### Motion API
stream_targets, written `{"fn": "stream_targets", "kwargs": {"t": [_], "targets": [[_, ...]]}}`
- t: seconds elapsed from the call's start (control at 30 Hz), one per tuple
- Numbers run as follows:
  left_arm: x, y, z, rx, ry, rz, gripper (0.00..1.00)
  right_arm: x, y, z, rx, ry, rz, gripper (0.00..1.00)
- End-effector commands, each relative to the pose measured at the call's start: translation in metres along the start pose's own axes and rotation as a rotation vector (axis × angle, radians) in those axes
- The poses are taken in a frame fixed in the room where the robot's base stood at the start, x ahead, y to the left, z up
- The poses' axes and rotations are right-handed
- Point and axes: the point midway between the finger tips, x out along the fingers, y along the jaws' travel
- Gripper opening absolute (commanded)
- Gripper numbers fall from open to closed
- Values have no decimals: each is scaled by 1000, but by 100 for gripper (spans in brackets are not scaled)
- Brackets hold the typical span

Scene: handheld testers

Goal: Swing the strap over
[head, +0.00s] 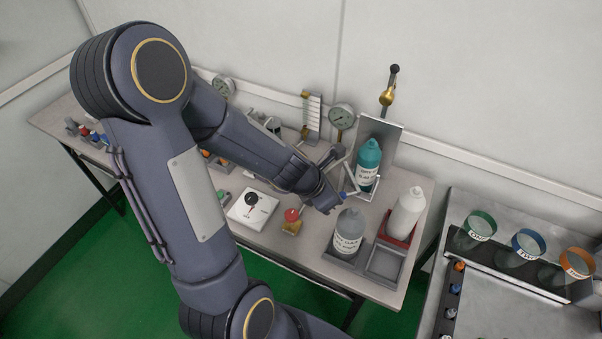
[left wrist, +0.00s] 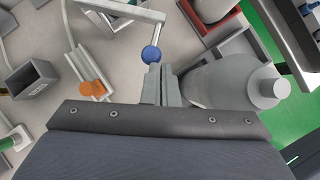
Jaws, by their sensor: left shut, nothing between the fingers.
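A teal bottle (head: 368,160) stands upright in a metal holder with a tall back plate (head: 388,138). A thin pale bar, which looks like the strap (head: 349,178), shows at the holder's front left; in the left wrist view the bar (left wrist: 158,32) ends in a blue ball knob (left wrist: 152,54). My left gripper (head: 334,203) is low in front of the holder. In the left wrist view its fingers (left wrist: 160,70) are shut and empty, with the tips close to the blue knob; I cannot tell whether they touch it. My right gripper is not in view.
A grey labelled bottle (head: 349,232) stands close to the right of my gripper. A white bottle (head: 406,213) stands in a red tray, beside an empty grey tray (head: 386,262). A red-knobbed brass piece (head: 291,219) and a white dial box (head: 252,208) sit to the left.

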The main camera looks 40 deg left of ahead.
Motion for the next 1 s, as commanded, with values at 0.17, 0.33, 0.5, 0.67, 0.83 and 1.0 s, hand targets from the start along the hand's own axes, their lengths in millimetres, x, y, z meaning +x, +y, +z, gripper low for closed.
{"fn": "stream_targets", "kwargs": {"t": [0.17,0.33,0.5,0.67,0.83,1.0], "targets": [[3,-5,4,0,1,-1,0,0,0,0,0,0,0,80],[5,-7,6,1,1,-1,0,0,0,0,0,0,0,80],[5,-7,6,1,0,-1,0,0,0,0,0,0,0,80],[5,-7,6,1,0,-1,0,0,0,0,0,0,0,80],[4,-6,6,0,0,-1,0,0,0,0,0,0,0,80],[4,0,7,-2,0,0,0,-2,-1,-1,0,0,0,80]]}}
